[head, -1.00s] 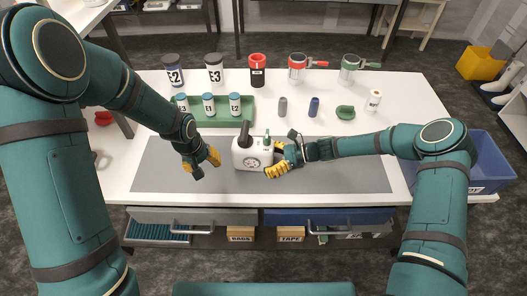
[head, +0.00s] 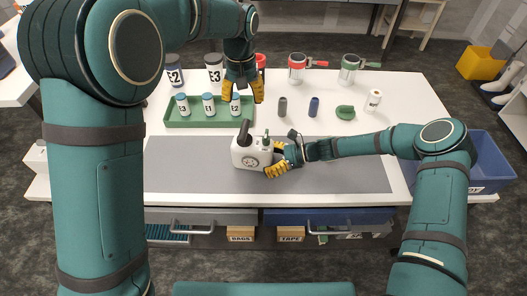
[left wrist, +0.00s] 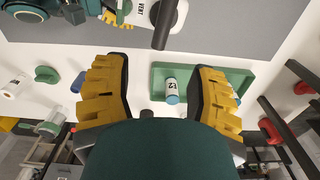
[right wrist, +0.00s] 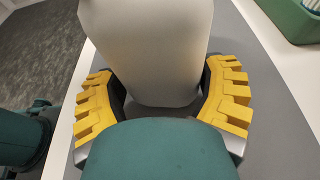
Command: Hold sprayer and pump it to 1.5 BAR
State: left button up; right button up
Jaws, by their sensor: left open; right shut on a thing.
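The white sprayer (head: 247,152) stands on the grey mat, with a black pump handle (head: 244,130) rising from its top and a round gauge (head: 250,162) on its front. The gauge reading is too small to tell. My right gripper (head: 278,160) is shut on the sprayer at its right side; in the right wrist view the pale sprayer body (right wrist: 158,55) sits between the yellow fingers. My left gripper (head: 243,90) is open and empty, raised behind and above the sprayer, pointing down near the green tray. In the left wrist view the handle (left wrist: 163,28) shows beyond its fingers.
A green tray (head: 180,123) holds labelled bottles with blue caps. Behind are dark-lidded jars (head: 214,68) and red (head: 297,66) and green-handled (head: 349,68) cups. Small items stand right of the tray.

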aim_at(246, 124)
pick_arm(q)
notch_tip(246, 124, down, 12)
jog(key=shift+r, duration=0.1)
dwell(0.4)
grip_shut()
